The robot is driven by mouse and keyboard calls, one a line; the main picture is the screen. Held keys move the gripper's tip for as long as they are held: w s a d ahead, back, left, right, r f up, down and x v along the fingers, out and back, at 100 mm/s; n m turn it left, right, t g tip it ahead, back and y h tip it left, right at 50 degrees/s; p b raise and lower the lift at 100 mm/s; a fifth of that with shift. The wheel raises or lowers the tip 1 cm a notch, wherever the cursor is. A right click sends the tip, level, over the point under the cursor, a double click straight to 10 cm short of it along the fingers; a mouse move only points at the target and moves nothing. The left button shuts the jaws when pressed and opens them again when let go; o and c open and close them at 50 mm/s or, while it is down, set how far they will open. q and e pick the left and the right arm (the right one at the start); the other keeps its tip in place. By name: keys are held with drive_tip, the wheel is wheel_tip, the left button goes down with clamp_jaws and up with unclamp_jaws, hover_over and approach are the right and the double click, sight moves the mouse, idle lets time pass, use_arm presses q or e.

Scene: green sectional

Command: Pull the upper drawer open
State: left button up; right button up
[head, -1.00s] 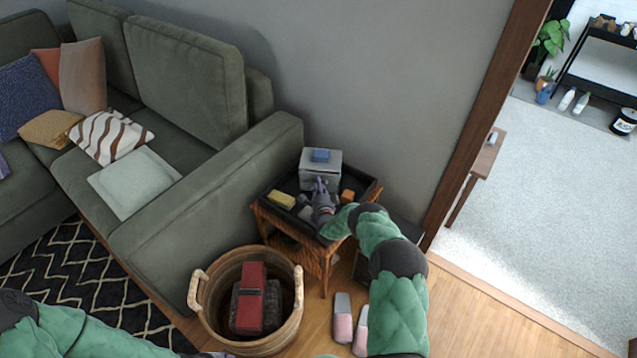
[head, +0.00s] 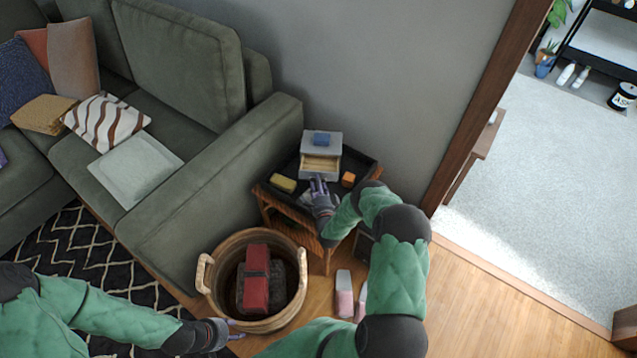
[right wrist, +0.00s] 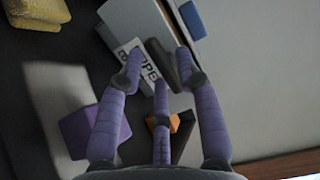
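A small grey drawer unit (head: 321,141) stands on the dark tray top of a wooden side table (head: 262,191). Its upper drawer (head: 321,163) is slid out, and the pale inside shows. My right gripper (head: 319,184) is at the front of this drawer. In the right wrist view my right gripper (right wrist: 160,64) has its fingers around a dark handle (right wrist: 158,60) beside a lettered label (right wrist: 133,54), partly covered by fingers. My left gripper (head: 230,332) is low beside the basket; its finger opening is unclear.
A blue block (head: 321,140) lies on the drawer unit. A wicker basket (head: 216,264) stands in front, the green sofa (head: 195,194) at left, the wall behind.

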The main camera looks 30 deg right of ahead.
idle(0.3)
drive_tip(key=v, duration=1.2)
idle(0.3)
